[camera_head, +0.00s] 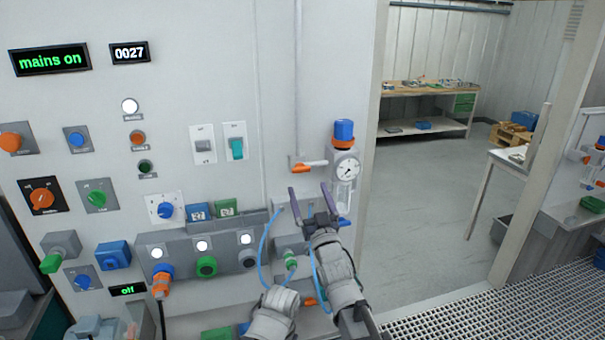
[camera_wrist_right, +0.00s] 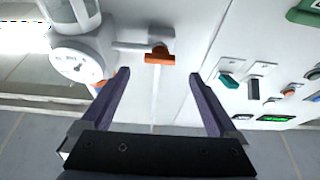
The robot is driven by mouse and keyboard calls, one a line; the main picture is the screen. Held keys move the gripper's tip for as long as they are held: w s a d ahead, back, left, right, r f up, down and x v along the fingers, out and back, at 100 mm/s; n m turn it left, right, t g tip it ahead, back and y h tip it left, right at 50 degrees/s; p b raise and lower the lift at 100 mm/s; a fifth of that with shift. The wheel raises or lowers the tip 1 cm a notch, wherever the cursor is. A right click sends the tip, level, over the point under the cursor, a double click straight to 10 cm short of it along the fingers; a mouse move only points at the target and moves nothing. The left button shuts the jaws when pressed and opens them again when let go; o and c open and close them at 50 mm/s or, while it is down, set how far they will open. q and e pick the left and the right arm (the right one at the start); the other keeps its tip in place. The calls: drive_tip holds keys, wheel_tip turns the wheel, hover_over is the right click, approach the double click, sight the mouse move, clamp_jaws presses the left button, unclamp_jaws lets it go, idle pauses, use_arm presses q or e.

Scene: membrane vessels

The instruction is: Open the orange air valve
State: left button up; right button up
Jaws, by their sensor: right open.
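The orange air valve handle (camera_head: 301,168) sits on a thin vertical pipe on the white panel, left of a round gauge. It lies crosswise to the pipe, with a short light pipe running right from it. It also shows in the right wrist view (camera_wrist_right: 160,56), just beyond and between the fingertips. My right gripper (camera_head: 309,189) is open and empty, just below the valve. Its dark purple fingers (camera_wrist_right: 159,76) are spread apart and do not visibly touch the handle.
The gauge (camera_head: 347,168) with its blue-topped regulator (camera_head: 344,131) stands close right of the valve. A blue hose (camera_head: 265,250) loops below. Rocker switches (camera_head: 235,148) are to the left. A doorway opens at right, with a workbench (camera_head: 430,90) beyond.

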sight(302, 172)
drive_tip(key=p+x, duration=0.2)
drive_tip(key=x, duration=0.5)
drive_tip(key=shift+w+p, duration=0.1)
drive_tip(key=shift+p, duration=0.2)
drive_tip(key=c, duration=1.4)
